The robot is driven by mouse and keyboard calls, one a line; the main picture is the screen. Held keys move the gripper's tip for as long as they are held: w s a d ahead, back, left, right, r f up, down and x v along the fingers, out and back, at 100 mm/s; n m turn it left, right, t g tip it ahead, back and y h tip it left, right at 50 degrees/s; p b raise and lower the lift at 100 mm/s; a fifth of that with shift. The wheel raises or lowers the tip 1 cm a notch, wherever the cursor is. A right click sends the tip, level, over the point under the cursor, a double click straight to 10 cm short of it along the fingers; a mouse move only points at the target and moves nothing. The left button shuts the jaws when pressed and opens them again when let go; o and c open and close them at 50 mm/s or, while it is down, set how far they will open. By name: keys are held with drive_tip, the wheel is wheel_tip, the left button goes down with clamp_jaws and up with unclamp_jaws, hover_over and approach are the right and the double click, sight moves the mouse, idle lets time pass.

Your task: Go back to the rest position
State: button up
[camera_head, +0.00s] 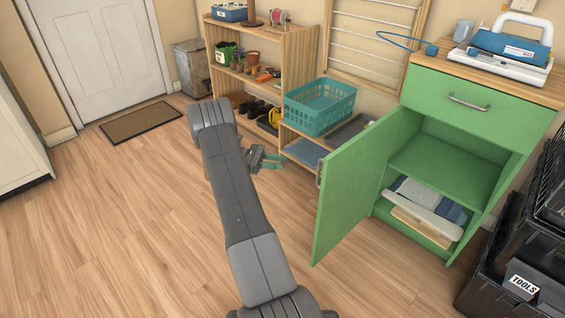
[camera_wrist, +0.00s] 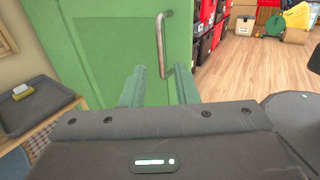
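My gripper (camera_head: 266,158) is in front of the low shelf, to the left of the open cabinet door. In the wrist view its two green fingers (camera_wrist: 160,76) stand apart, with nothing seen between them. The green cabinet door (camera_head: 352,190) is swung wide open, and it fills the upper left of the wrist view (camera_wrist: 95,45). Its metal handle (camera_wrist: 161,40) is beyond the fingertips and looks apart from them. My arm reaches forward across the middle of the head view.
The green cabinet (camera_head: 493,122) holds flat items at its bottom; an iron-like appliance (camera_head: 512,48) lies on top. A teal basket (camera_head: 320,107) sits on the low shelf. A black tools tote (camera_head: 520,285) is at right. Wooden floor (camera_head: 120,220) at left is clear.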

drive_tip(key=shift+d, duration=0.1)
drive_tip(key=b, duration=0.2)
hover_over(317, 182)
drive_tip(key=shift+w+d+r, duration=0.1)
drive_tip(key=shift+w+d, duration=0.05)
drive_tip(key=shift+w, duration=0.15)
idle(0.5)
